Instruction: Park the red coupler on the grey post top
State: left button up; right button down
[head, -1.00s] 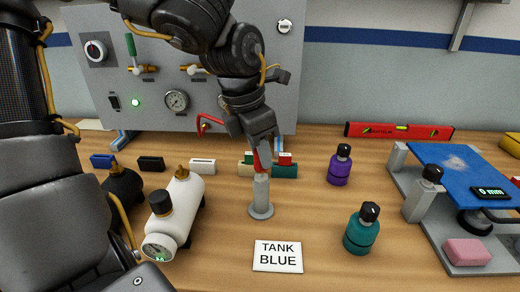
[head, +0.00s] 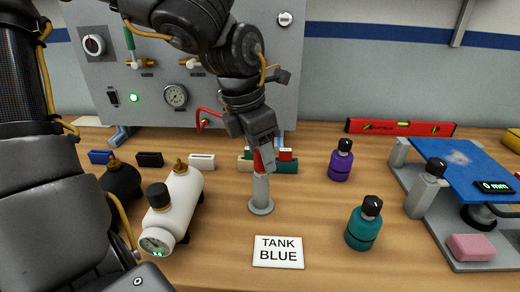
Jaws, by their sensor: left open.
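The red coupler (head: 258,162) is upright at the top of the grey post (head: 261,192), which stands on a round foot on the table. It appears to touch the post top, though the gripper hides its upper part. My left gripper (head: 264,158) points down from above, with its open fingers around or just beside the coupler. A red hose (head: 208,112) runs from the panel and passes behind my gripper; its far end is hidden. My right gripper is not in view.
A card (head: 278,252) reading "TANK BLUE" lies in front of the post. A white tank (head: 182,205) stands left, a teal bottle (head: 362,228) and a purple bottle (head: 340,162) right. The grey panel (head: 180,75) stands behind. Bare table lies between post and bottles.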

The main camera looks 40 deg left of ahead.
pick_arm(q)
jog(key=p+v, duration=0.1)
jog(key=v, duration=0.9)
jog(key=shift+r, duration=0.4)
